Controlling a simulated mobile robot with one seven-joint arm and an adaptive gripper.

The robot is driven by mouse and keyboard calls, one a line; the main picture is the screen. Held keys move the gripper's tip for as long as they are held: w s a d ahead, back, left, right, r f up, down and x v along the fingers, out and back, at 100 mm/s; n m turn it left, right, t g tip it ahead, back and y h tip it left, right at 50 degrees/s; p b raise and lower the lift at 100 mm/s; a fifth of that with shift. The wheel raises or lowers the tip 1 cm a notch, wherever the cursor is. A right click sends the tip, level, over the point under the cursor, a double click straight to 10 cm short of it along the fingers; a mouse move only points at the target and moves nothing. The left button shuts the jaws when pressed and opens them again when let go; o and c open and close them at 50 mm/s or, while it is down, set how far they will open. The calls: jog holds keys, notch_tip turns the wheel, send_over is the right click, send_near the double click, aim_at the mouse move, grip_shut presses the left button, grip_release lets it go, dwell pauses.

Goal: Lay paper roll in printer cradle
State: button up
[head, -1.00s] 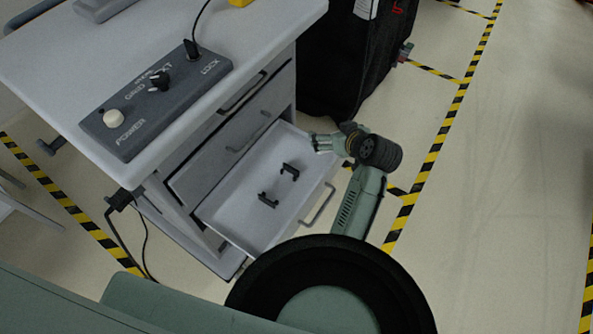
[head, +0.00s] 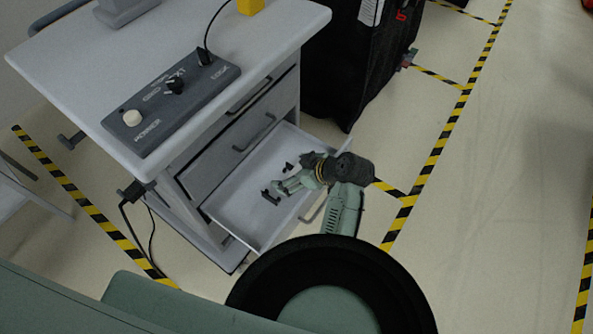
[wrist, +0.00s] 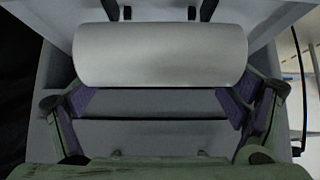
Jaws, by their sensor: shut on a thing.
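The paper roll (wrist: 160,55) is a plain pale grey cylinder, lying crosswise in the wrist view. My gripper (wrist: 158,100) is shut on it, with a purple-padded finger at each end. In the head view my gripper (head: 284,186) is over the open drawer, close to the cradle, and I cannot make out the roll there. The printer cradle (head: 271,193) shows as two small black brackets on the drawer floor, one partly hidden by my gripper. Dark bracket tips of the cradle (wrist: 110,10) show beyond the roll in the wrist view.
The open drawer (head: 233,213) has raised walls around the cradle. Above it are closed drawers with handles and the desk top (head: 75,65) bearing a control box (head: 150,125). A black covered cart (head: 335,70) stands behind. Floor on the right is clear.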

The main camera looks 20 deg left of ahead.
jog(key=a+r+x, duration=0.1)
jog(key=x, duration=0.5)
jog(key=shift+w+a+f, duration=0.15)
jog(key=shift+w+a, duration=0.1)
jog(key=shift+w, duration=0.05)
